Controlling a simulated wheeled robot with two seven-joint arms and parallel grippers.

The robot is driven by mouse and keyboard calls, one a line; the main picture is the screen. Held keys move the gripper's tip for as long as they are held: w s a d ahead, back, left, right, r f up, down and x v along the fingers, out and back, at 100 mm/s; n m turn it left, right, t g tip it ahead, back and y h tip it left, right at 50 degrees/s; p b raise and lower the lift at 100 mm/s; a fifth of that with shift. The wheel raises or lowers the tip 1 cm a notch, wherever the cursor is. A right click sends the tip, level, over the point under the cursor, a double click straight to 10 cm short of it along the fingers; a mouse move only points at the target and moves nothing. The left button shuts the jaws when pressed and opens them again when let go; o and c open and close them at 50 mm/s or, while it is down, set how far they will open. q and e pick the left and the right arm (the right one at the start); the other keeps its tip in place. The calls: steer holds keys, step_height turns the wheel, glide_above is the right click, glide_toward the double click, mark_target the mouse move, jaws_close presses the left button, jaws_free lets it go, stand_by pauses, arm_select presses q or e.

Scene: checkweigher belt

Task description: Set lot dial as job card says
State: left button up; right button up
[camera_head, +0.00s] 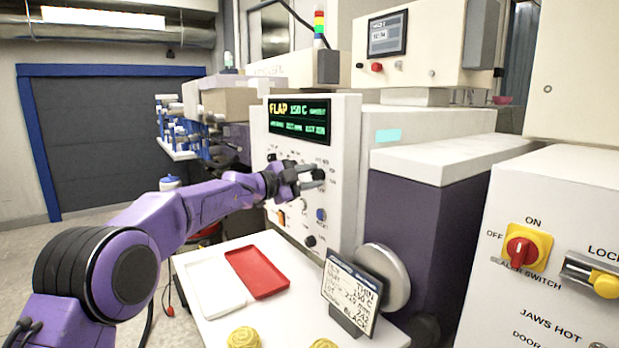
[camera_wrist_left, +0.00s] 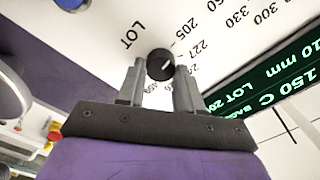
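The lot dial (camera_wrist_left: 159,66) is a small black knob with a white mark, beside the word LOT on the white panel (camera_head: 344,150). Its mark points toward the 205 and 227 labels; I cannot tell exactly which. My left gripper (camera_head: 312,178) is at the panel. In the left wrist view its two fingers (camera_wrist_left: 160,76) stand apart on either side of the knob, with narrow gaps showing. My right gripper is not in view.
A green-lettered display (camera_head: 299,120) is above the knobs. A red tray (camera_head: 257,272) and a white tray (camera_head: 213,288) lie on the table, with yellow round items (camera_head: 244,337) at its front. A sealer cabinet with a red switch (camera_head: 521,251) stands at right.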

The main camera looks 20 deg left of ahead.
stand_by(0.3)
arm_select(q)
steer(key=m+b, duration=0.2)
steer(key=m, duration=0.1)
steer(key=shift+f+m, duration=0.1)
steer(key=shift+m, duration=0.2)
steer(key=m+b, duration=0.3)
steer(key=m, duration=0.1)
steer(key=shift+m, duration=0.3)
steer(key=m+b, duration=0.2)
steer(key=m, duration=0.1)
steer(key=shift+m, duration=0.3)
steer(key=shift+w+m+b, duration=0.1)
steer(key=shift+m+b, duration=0.95)
steer(key=shift+m, duration=0.85)
steer(key=shift+r, duration=0.2)
steer(key=o, duration=0.9)
steer(key=shift+o, duration=0.7)
steer(key=shift+f, duration=0.2)
